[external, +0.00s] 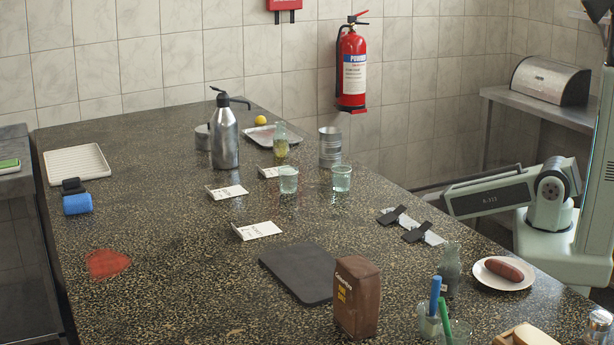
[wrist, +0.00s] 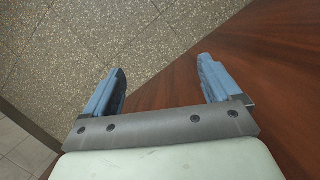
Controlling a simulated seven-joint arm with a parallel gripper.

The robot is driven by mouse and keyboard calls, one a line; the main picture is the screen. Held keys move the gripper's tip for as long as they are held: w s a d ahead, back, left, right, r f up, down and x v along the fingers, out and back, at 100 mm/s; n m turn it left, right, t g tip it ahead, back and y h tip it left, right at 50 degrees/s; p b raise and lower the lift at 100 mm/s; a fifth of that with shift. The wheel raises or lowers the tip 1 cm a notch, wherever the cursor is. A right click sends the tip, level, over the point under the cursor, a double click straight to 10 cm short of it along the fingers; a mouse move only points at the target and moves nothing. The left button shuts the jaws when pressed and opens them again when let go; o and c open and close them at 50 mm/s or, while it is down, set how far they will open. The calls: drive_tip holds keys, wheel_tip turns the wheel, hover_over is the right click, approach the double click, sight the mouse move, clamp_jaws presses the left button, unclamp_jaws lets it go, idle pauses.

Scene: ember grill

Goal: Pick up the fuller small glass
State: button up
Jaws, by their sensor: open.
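Two small greenish clear glasses stand upright near the middle of the counter in the external view, the left glass (external: 288,181) and the right glass (external: 341,179), a short gap apart. Their fill levels are too small to tell apart. My gripper (wrist: 163,72) shows in the wrist view, its two blue fingers wide apart with nothing between them. It hangs over a brown wooden surface and speckled floor tiles, with no glass in that view. In the external view part of my arm is at the right edge, away from the glasses; the gripper is not visible there.
A metal can (external: 330,148), a glass bottle (external: 281,143) and a steel flask (external: 224,133) stand behind the glasses. White cards (external: 257,230) lie nearby. A dark board (external: 300,272), brown bag (external: 356,297) and sausage plate (external: 488,277) are nearer. The counter's left middle is mostly clear.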

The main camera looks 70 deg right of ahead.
drive_tip(key=w+d+r+n+t+h, duration=0.1)
drive_tip(key=w+d+r, duration=0.6)
drive_tip(key=d+r, duration=0.5)
drive_tip(key=w+d+r+n+t+h, duration=0.1)
drive_tip(key=w+d+r, duration=0.6)
drive_tip(key=d+r, duration=0.45)
drive_tip(key=w+r+t+h, duration=0.1)
drive_tip(key=w+r, duration=0.3)
drive_tip(key=r, duration=1)
drive_tip(key=w+a+r+m+t, duration=0.2)
drive_tip(key=a+r+m, duration=0.1)
drive_tip(key=a+r, duration=0.8)
drive_tip(key=w+a+r+m+t, duration=0.1)
drive_tip(key=w+a+r+m, duration=0.15)
drive_tip(key=a+r, duration=0.8)
drive_tip(key=t+y, duration=0.1)
drive_tip(key=y, duration=0.3)
approach(340, 173)
drive_tip(key=s+d+r, duration=0.1)
drive_tip(key=d, duration=0.1)
drive_tip(key=shift+d+x, duration=0.15)
drive_tip(key=shift+x, duration=1.65)
drive_tip(key=shift+d+x, duration=0.2)
drive_tip(key=shift+x, duration=1.65)
drive_tip(key=shift+w+x, duration=0.2)
drive_tip(key=shift+x, duration=1.1)
drive_tip(key=shift+w+x, duration=0.15)
drive_tip(key=shift+x, duration=1.1)
drive_tip(key=shift+r, duration=0.1)
